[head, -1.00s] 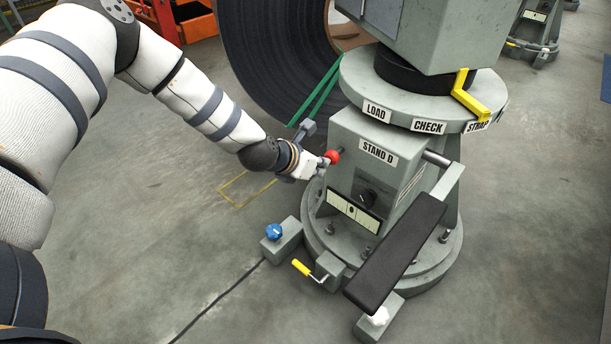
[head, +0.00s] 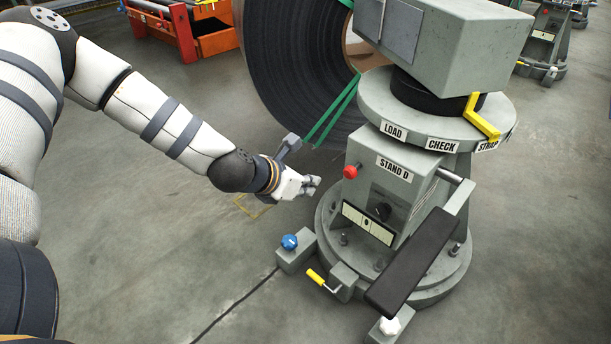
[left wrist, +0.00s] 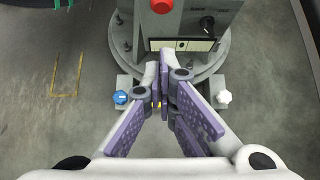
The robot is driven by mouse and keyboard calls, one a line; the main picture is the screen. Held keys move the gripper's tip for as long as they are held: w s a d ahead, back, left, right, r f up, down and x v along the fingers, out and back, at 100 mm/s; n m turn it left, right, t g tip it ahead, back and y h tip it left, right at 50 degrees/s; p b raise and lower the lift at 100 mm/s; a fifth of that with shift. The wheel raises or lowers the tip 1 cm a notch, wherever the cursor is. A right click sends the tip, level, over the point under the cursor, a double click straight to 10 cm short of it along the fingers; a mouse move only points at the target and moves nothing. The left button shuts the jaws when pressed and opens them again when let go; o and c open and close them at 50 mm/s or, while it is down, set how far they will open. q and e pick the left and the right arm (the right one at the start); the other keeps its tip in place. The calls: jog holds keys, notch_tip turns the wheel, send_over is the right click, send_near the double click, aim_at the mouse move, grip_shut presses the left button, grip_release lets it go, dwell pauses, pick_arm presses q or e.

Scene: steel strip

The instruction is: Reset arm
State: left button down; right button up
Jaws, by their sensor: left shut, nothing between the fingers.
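My left gripper (head: 313,186) is shut and empty. It hangs in the air to the left of Stand D (head: 376,205), clear of its front. The red knob (head: 350,172) on the stand's left side is apart from the fingertips. In the left wrist view the gripper's fingers (left wrist: 164,62) are together with nothing between them, and the red knob (left wrist: 161,6) shows at the top edge. My right gripper is not in view.
A blue knob (head: 289,242), a yellow-handled crank (head: 316,278) and a black padded arm (head: 418,265) surround the stand's base. A large dark coil (head: 290,75) with green straps stands behind. Open floor lies to the left.

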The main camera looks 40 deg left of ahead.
pick_arm(q)
jog(key=s+d+f+m+g+p, duration=0.2)
jog(key=s+d+m, duration=0.2)
jog(key=s+m, duration=0.25)
jog(key=s+d+f+m+g+h+p, duration=0.1)
jog(key=s+d+f+m+g+p, duration=0.15)
jog(key=s+m, duration=0.4)
jog(key=s+d+f+m+g+p, duration=0.15)
jog(key=s+d+m, duration=0.25)
jog(key=s, duration=0.4)
jog(key=s+r+m+g+y+p, duration=0.1)
jog(key=s+r+m+g+p, duration=0.1)
jog(key=s+m, duration=0.6)
jog(key=s+r+m+g+p, duration=0.1)
jog(key=s+m+g, duration=0.3)
jog(key=s+m, duration=0.5)
jog(key=s+p, duration=0.1)
jog(key=s, duration=0.4)
jog(key=shift+a+r+m+y, duration=0.3)
jog(key=shift+a+r+y, duration=0.05)
jog(key=shift+r+y, duration=0.05)
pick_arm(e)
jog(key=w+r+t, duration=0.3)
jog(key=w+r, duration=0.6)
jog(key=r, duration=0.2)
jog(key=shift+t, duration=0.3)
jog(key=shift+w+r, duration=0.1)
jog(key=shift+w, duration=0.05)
